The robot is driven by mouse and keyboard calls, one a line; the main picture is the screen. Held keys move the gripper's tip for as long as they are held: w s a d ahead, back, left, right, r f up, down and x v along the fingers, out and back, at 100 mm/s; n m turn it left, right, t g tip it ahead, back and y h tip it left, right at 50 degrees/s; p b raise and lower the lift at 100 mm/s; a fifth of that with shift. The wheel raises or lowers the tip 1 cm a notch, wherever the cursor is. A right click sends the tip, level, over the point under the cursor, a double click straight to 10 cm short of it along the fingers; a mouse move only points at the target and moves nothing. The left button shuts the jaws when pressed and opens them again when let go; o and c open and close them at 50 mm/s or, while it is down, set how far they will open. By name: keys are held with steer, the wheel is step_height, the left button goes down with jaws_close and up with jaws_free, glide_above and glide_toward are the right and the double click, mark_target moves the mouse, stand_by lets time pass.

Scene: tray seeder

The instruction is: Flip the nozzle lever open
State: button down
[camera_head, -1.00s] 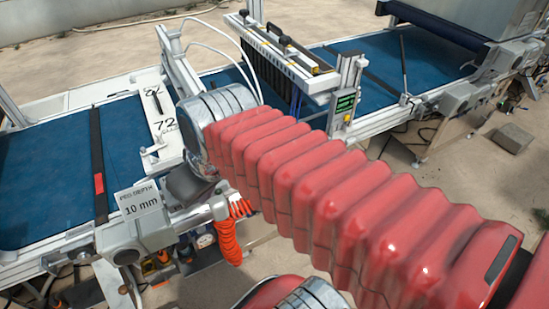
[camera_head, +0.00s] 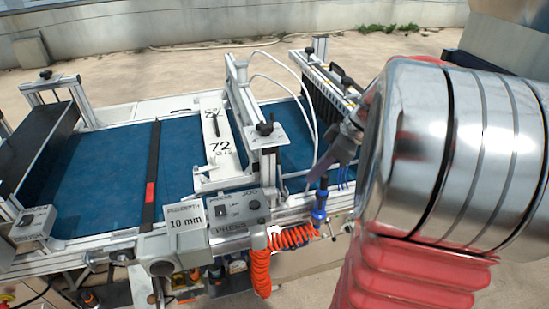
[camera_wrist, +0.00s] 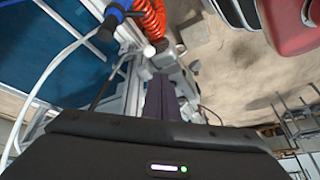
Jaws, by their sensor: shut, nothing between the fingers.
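I cannot pick out the nozzle lever for certain. The seeder's nozzle bar (camera_head: 330,85), a long housing with a row of dark parts, stands over the blue belt and is partly hidden by my arm. My gripper (camera_head: 318,180) shows beside my metal wrist, pointing down and left near the front rail. In the wrist view its dark fingers (camera_wrist: 160,82) are together and empty, above the machine's side. A blue air fitting (camera_head: 320,203) with an orange coiled hose (camera_head: 262,262) hangs close by; the fitting also shows in the wrist view (camera_wrist: 115,15).
A press frame (camera_head: 264,150) stands over the blue conveyor belt (camera_head: 95,175). A white plate marked 72 (camera_head: 219,165) lies across it. A control box (camera_head: 238,207) and a "10 mm" sign (camera_head: 186,224) are on the front rail. White tubes loop near the arm.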

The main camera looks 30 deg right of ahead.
steer(key=s+d+f+n+t, duration=0.1)
steer(key=d+f, duration=0.1)
steer(key=d, duration=0.5)
steer(key=shift+d+n+y, duration=0.25)
steer(key=shift+n+y, duration=0.05)
steer(key=shift+y, duration=0.1)
glide_above(321, 203)
steer(key=w+a, duration=0.2)
step_height(321, 203, down, 8)
steer(key=f, duration=0.1)
steer(key=shift+s+d+f, duration=0.5)
steer(key=shift+s+d, duration=0.15)
steer(key=shift+s, duration=0.1)
steer(key=shift+s+d+f, duration=0.4)
steer(key=shift+f, duration=0.2)
steer(key=shift+a, duration=0.15)
steer(key=shift+w, duration=0.1)
